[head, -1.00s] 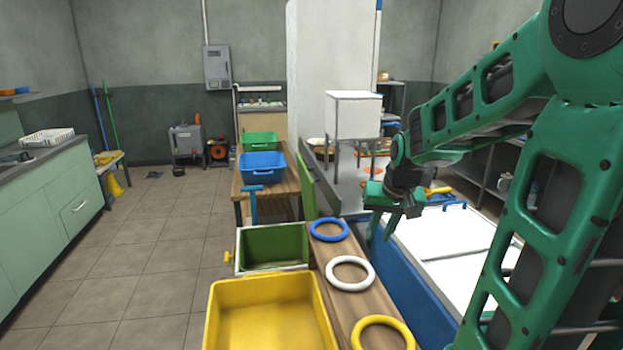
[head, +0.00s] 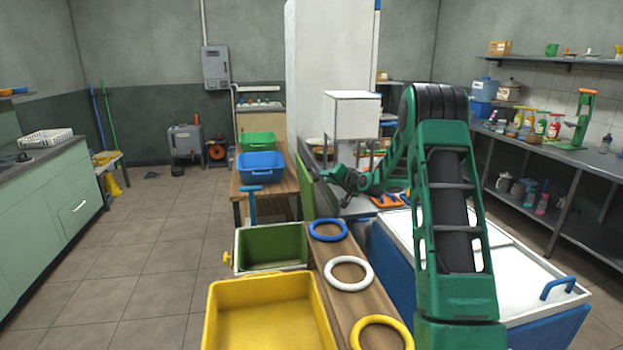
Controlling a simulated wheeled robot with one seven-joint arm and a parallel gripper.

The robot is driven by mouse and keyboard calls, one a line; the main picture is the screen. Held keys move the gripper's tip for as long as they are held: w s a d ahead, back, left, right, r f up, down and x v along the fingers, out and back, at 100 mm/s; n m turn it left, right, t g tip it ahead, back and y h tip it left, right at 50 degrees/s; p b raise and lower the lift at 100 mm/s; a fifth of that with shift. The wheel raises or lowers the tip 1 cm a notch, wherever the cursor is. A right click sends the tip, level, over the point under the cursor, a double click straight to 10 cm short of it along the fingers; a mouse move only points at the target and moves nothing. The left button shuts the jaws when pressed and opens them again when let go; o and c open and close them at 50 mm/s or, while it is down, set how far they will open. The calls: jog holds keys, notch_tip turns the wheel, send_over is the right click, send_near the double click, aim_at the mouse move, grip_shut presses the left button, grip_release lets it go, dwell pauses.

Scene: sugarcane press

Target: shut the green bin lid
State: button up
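The green bin (head: 271,246) stands left of the wooden bench, its inside visible and its top uncovered. A green panel that looks like its lid (head: 305,183) stands upright at the bin's far right corner, so the bin is open. My gripper (head: 335,178) is just right of the lid, at about the height of its middle, pointing left. I cannot tell whether it touches the lid. The fingers are small and dark, and whether they are open or shut is unclear.
A yellow tub (head: 270,310) stands in front of the bin. Blue (head: 328,231), white (head: 349,273) and yellow (head: 382,333) rings lie on the bench (head: 340,300). A blue T-shaped handle (head: 253,200) rises behind the bin. A blue chest with a white top (head: 530,270) is at right.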

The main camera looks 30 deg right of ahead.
aim_at(314, 174)
jog(key=x, duration=1.1)
